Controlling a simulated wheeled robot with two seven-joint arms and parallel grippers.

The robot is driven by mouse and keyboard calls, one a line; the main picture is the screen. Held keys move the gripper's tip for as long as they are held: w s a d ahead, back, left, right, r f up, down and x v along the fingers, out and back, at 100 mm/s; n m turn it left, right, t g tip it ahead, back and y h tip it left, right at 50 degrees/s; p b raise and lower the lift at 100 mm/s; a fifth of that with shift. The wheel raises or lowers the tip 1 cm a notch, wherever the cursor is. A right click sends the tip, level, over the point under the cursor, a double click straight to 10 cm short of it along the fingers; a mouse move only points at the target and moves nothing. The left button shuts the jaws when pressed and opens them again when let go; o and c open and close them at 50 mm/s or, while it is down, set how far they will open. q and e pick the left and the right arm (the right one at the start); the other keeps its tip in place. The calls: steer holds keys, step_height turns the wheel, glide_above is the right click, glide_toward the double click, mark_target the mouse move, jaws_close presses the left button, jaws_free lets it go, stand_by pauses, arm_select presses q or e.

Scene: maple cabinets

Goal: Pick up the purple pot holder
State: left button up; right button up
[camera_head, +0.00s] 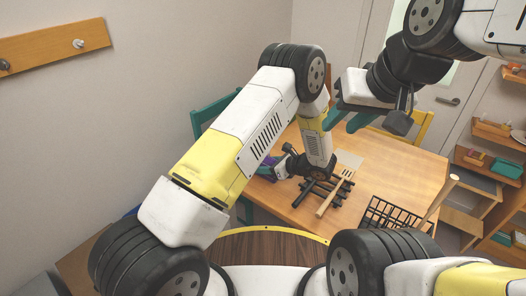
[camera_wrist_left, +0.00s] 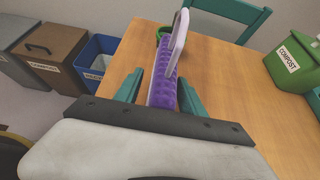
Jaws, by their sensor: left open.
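The purple pot holder (camera_wrist_left: 161,92) stands between the teal fingers of my left gripper (camera_wrist_left: 160,90) in the left wrist view. It is ridged, with a pale lavender loop beside it. The fingers are apart, one on each side; I cannot tell whether either touches it. In the head view, a small part of the purple pot holder (camera_head: 270,162) shows at the table's left edge beside my left gripper (camera_head: 268,172), mostly hidden by the wrist. My right gripper (camera_head: 347,119) is open and empty, above the back of the table.
A green compost bin (camera_wrist_left: 294,62) stands at right in the left wrist view. A blue bin (camera_wrist_left: 98,58) stands beside the table. Teal and yellow chairs surround it.

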arm_select(q)
jaws_close()
steer(key=shift+r, duration=0.1)
